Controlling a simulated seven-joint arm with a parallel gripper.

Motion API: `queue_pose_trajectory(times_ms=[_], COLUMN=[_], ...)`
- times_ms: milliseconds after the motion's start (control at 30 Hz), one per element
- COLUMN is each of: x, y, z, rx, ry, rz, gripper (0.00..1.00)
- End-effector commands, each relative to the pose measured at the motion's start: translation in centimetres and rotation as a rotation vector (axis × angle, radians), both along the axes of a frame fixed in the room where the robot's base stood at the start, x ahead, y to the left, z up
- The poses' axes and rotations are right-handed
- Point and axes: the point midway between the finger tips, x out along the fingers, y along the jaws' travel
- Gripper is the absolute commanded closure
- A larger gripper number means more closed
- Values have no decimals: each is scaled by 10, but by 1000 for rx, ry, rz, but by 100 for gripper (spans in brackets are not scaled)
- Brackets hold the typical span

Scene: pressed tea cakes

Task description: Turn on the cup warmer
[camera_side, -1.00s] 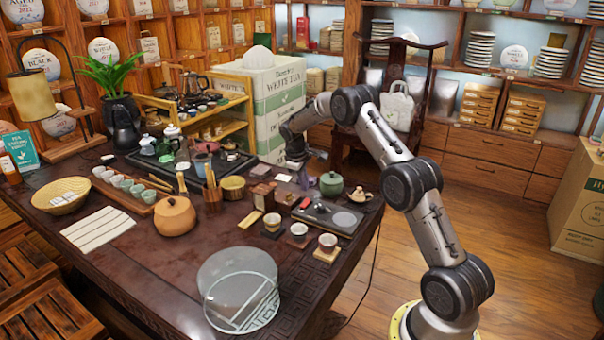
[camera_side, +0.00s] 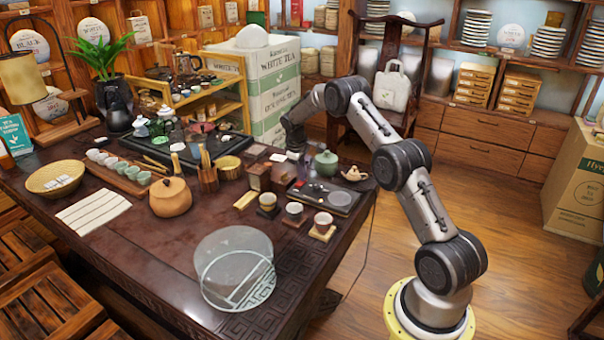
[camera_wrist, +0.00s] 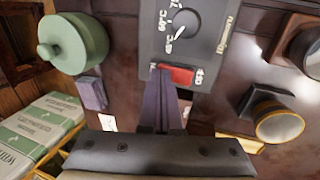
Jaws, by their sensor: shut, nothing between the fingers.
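The cup warmer (camera_side: 341,199) is a flat dark plate with a round pad, lying on the table's right part. In the wrist view its grey panel (camera_wrist: 215,45) shows a black dial (camera_wrist: 183,25) with temperature marks and a red switch (camera_wrist: 178,75) below it. My gripper (camera_wrist: 162,75) is shut and empty, pointing down. Its fingertips overlap the left end of the red switch; I cannot tell whether they touch it. Whether the switch is on is unclear.
A green lidded pot (camera_side: 326,163) stands close to the right of my gripper; it also shows in the wrist view (camera_wrist: 75,45). Small cups (camera_side: 294,210) on coasters stand in front. A wooden box (camera_side: 259,177) is at the left.

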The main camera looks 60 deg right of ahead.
Motion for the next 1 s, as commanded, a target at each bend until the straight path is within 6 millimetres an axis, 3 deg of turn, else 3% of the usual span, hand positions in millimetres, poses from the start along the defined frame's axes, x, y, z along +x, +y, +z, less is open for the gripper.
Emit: queue_pose_trajectory(times_ms=[1000], x=[-1], y=[16], z=[-1], rx=[12], ry=[4], rz=[-1], gripper=[100])
